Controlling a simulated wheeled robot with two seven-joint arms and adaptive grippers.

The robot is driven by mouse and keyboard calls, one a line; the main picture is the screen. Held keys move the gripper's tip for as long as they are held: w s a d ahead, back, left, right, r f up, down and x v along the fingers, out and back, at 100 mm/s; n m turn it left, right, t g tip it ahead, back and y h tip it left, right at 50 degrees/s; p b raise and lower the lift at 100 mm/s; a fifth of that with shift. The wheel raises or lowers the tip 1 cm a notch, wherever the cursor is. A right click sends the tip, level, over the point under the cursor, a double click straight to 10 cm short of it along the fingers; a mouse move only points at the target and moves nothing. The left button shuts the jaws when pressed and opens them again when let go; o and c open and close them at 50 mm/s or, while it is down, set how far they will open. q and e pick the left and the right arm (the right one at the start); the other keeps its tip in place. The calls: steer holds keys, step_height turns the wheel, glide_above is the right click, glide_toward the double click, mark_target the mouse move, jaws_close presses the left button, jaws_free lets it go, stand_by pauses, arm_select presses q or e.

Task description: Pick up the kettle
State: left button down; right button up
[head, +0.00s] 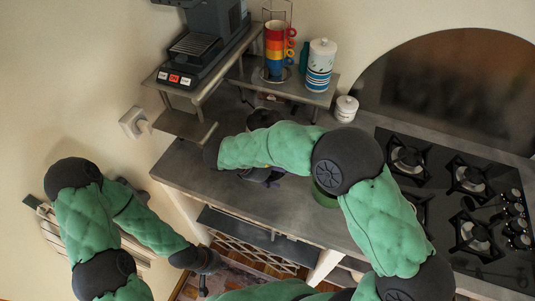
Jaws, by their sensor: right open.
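A dark rounded object (263,117), probably the kettle, shows just behind my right forearm on the counter. The forearm hides most of it. My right arm reaches across the counter from the lower right. Dark parts that seem to be my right gripper (263,177) show just below the forearm, and it is open. I cannot tell whether it touches anything. My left gripper (204,283) hangs low at the left, in front of the counter and apart from it. Its fingers are too small and dark to read.
A coffee machine (198,42) stands on a raised shelf at the back left. Stacked colourful cups (275,50) and a striped canister (319,66) stand on a lower shelf. A small white jar (346,108) is nearby. A green vessel (324,197) is partly hidden by my right elbow. A gas hob (450,205) fills the right.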

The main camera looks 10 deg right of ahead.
jaws_close()
steer(key=shift+w+r, duration=0.15)
steer(key=shift+r, duration=0.05)
steer(key=shift+r, duration=0.15)
